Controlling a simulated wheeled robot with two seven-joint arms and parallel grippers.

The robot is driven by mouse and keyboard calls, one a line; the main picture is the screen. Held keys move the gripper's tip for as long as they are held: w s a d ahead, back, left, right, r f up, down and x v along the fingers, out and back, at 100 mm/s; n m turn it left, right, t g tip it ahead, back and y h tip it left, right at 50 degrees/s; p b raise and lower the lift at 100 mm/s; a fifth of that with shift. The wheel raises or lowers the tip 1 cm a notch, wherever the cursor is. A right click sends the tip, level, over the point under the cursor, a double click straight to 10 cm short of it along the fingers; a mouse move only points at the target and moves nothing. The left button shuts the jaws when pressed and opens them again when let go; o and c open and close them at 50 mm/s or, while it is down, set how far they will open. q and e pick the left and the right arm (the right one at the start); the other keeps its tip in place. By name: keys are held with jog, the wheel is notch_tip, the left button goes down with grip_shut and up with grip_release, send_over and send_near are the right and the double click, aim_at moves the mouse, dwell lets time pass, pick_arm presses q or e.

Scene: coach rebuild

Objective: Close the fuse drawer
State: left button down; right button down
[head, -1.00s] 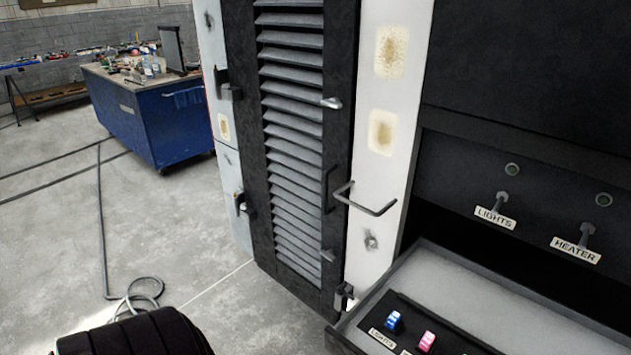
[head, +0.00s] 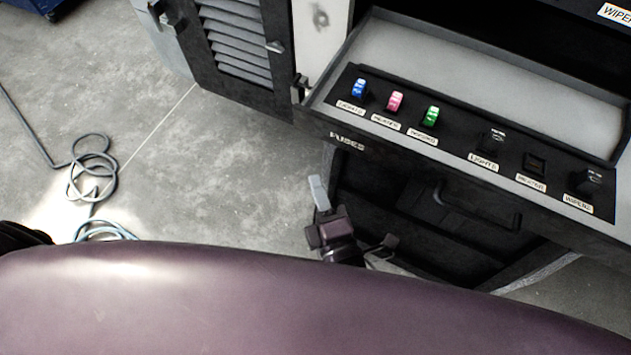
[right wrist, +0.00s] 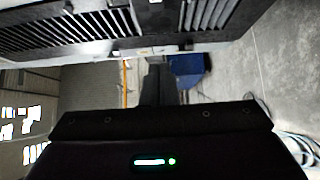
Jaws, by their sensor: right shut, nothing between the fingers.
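The fuse drawer (head: 345,143) stands open, pulled out toward me, with the word FUSES on its front edge. In it are a blue fuse (head: 359,88), a pink fuse (head: 394,102) and a green fuse (head: 430,115) in a labelled row. My right gripper (head: 318,190) is in front of and below the drawer's left end in the head view, apart from it as far as I can see. It is shut and empty; its dark fingers also show in the right wrist view (right wrist: 157,85). My left gripper is not in view.
Dark sockets (head: 535,163) with labels sit at the drawer's right. A bar handle (head: 478,207) is on the dark panel below. A louvred door (head: 240,45) stands to the left.

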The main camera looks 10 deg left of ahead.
aim_at(371, 55)
jog(key=x, duration=0.3)
jog(key=d+p+x, duration=0.1)
jog(key=x, duration=0.2)
jog(key=w+x, duration=0.1)
jog(key=x, duration=0.2)
jog(key=shift+d, duration=0.3)
jog(key=shift+w+d+f+p, duration=0.1)
jog(key=shift+w+d+p, duration=0.1)
jog(key=shift+w+p, duration=0.3)
jog(key=shift+w, duration=0.1)
